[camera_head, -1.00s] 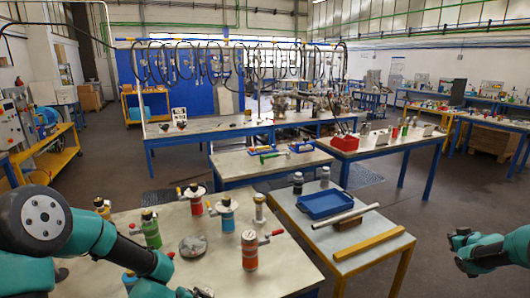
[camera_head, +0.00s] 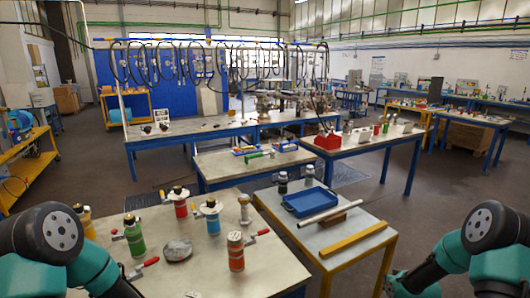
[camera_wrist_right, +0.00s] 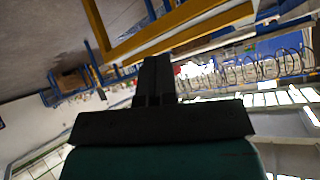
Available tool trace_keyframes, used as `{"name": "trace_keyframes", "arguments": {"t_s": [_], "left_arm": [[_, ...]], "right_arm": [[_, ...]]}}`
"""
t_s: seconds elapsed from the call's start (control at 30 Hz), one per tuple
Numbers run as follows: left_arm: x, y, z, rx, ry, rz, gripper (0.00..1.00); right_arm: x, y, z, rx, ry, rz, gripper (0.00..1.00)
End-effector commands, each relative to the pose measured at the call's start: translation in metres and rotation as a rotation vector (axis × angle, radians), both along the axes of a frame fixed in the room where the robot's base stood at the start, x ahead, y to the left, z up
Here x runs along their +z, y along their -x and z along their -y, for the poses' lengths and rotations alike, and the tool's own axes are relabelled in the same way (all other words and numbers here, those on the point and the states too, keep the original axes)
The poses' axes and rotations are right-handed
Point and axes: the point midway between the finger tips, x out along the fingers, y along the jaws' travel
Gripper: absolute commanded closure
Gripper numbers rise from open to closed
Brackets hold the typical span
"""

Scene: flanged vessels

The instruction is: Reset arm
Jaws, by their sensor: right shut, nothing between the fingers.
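My right gripper (camera_head: 394,284) is low at the right of the head view, by the near end of the yellow-legged table and partly hidden by my arm. In the right wrist view its two dark fingers (camera_wrist_right: 157,75) lie together, shut with nothing between them. My left arm comes in at the lower left, its forearm running out at the bottom edge; its gripper does not show. Flanged vessels stand on the near table (camera_head: 270,270): a green one (camera_head: 134,238), a red one (camera_head: 180,206), a blue one (camera_head: 212,220) and an orange-red one (camera_head: 236,255).
The side table (camera_head: 335,235) holds a blue tray (camera_head: 310,202), a pale tube (camera_head: 331,214) and a yellow bar (camera_head: 353,240). A grey disc (camera_head: 178,250) lies on the near table. The floor right of the side table is open.

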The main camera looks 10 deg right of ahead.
Motion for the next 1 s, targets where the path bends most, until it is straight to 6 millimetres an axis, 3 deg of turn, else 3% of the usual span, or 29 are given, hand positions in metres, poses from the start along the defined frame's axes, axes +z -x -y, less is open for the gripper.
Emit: {"name": "trace_keyframes", "arguments": {"t_s": [0.03, 0.27, 0.4, 0.6, 0.7, 0.8, 1.0], "left_arm": [[-0.005, 0.005, -0.004, -0.020, -0.013, 0.002, 0.01], [-0.023, 0.022, -0.020, -0.113, -0.054, 0.035, 0.01], [-0.033, 0.032, -0.025, -0.172, -0.063, 0.064, 0.01], [-0.044, 0.045, -0.027, -0.252, -0.052, 0.112, 0.01], [-0.048, 0.049, -0.026, -0.278, -0.041, 0.133, 0.01], [-0.049, 0.051, -0.025, -0.295, -0.033, 0.146, 0.01], [-0.049, 0.051, -0.024, -0.299, -0.031, 0.150, 0.01]], "right_arm": [[-0.015, 0.006, -0.030, 0.020, -0.035, -0.044, 1.00], [-0.068, 0.057, -0.146, 0.090, -0.160, -0.255, 1.00], [-0.091, 0.104, -0.212, 0.136, -0.215, -0.404, 1.00], [-0.107, 0.187, -0.286, 0.196, -0.261, -0.629, 1.00], [-0.108, 0.220, -0.306, 0.214, -0.267, -0.713, 1.00], [-0.108, 0.239, -0.316, 0.224, -0.268, -0.759, 1.00], [-0.107, 0.244, -0.318, 0.225, -0.268, -0.773, 1.00]]}}
